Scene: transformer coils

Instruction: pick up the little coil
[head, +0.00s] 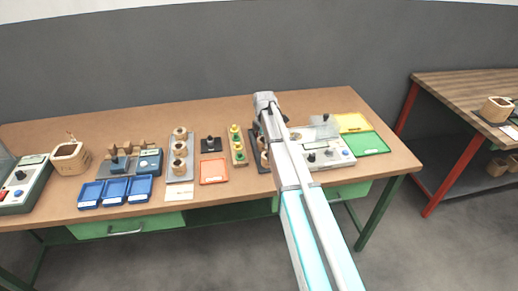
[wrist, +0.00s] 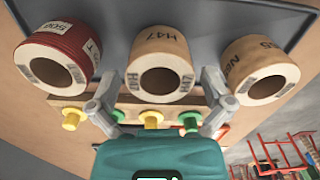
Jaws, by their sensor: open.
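In the wrist view three ring-shaped coils sit in a row on a dark tray (wrist: 205,14). A red-wrapped coil (wrist: 62,52) is on the left, a tan coil marked H47 (wrist: 160,48) in the middle, and a tan coil with dark lettering (wrist: 255,62) on the right. The middle one looks slightly smaller. My gripper (wrist: 160,85) is open and empty, its fingers at either side of the middle coil; contact cannot be told. In the head view my arm hides most of this tray and the gripper.
A wooden strip with yellow and green knobs (head: 237,146) stands just left of the tray. Further left are a grey tray (head: 180,188) with coils, an orange tray (head: 213,171) and blue trays (head: 115,190). A meter (head: 325,153) and a green tray (head: 366,143) are right.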

